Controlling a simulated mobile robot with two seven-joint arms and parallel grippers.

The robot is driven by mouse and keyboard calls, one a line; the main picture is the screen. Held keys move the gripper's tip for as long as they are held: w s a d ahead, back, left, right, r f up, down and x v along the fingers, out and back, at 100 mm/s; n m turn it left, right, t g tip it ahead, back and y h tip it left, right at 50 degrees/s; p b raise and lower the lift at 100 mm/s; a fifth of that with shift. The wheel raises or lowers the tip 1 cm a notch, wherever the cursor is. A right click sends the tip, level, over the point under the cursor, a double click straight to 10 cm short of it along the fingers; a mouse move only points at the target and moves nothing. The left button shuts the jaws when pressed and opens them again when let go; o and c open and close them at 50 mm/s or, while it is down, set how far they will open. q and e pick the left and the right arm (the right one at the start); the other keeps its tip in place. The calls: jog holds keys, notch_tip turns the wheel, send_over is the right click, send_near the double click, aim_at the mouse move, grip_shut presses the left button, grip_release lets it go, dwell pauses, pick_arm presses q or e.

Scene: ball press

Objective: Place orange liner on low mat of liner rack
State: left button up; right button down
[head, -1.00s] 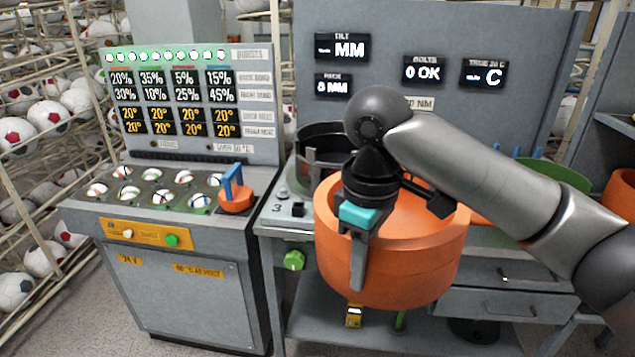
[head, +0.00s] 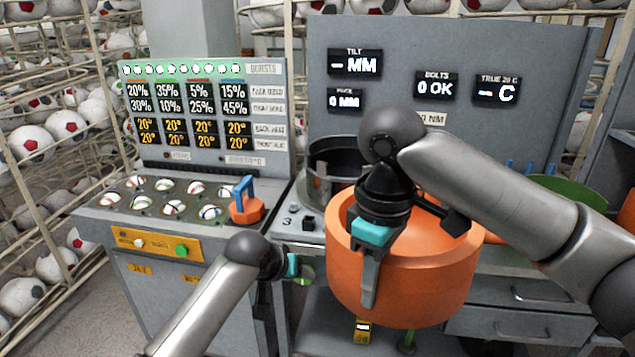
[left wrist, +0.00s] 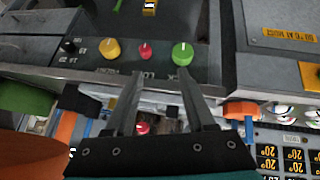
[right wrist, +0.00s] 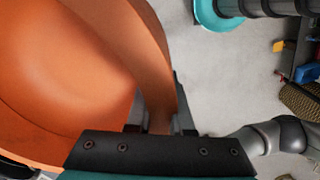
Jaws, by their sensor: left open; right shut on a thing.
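The orange liner (head: 400,275) is a large thick-walled open bowl or ring in the middle of the head view. My right gripper (head: 372,272) is shut on its near wall, with one finger down the outside. In the right wrist view the liner (right wrist: 75,65) fills the left side, its wall between the fingers (right wrist: 158,112). The liner hangs in front of the bench. My left gripper (head: 282,275) is open and empty by the press panel's green knob; its fingers (left wrist: 158,85) point toward the panel. I cannot make out the liner rack's low mat.
A dark metal ring (head: 335,160) stands on the bench behind the liner. A green round thing (head: 568,192) lies behind my right arm. The ball console (head: 190,215) with a blue-handled orange piece (head: 246,203) is at left. Drawers (head: 530,290) are at right.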

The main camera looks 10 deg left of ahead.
pick_arm(q)
notch_tip(320, 180, up, 11)
jog(key=d, duration=0.2)
pick_arm(e)
jog(key=shift+r, duration=0.1)
pick_arm(q)
notch_tip(320, 180, up, 13)
jog(key=m+t, duration=0.2)
send_over(344, 209)
jog(key=s+a, duration=0.1)
jog(key=a, duration=0.5)
jog(key=s+d+r+m+g, duration=0.1)
jog(key=s+d+r+m, duration=0.2)
jog(key=s, duration=0.4)
jog(key=shift+n+h, duration=0.3)
jog(key=shift+n, duration=0.3)
jog(key=x, duration=1.1)
jog(key=shift+d+r, duration=0.1)
jog(key=shift+r, duration=0.05)
grip_shut()
jog(key=shift+d, duration=0.15)
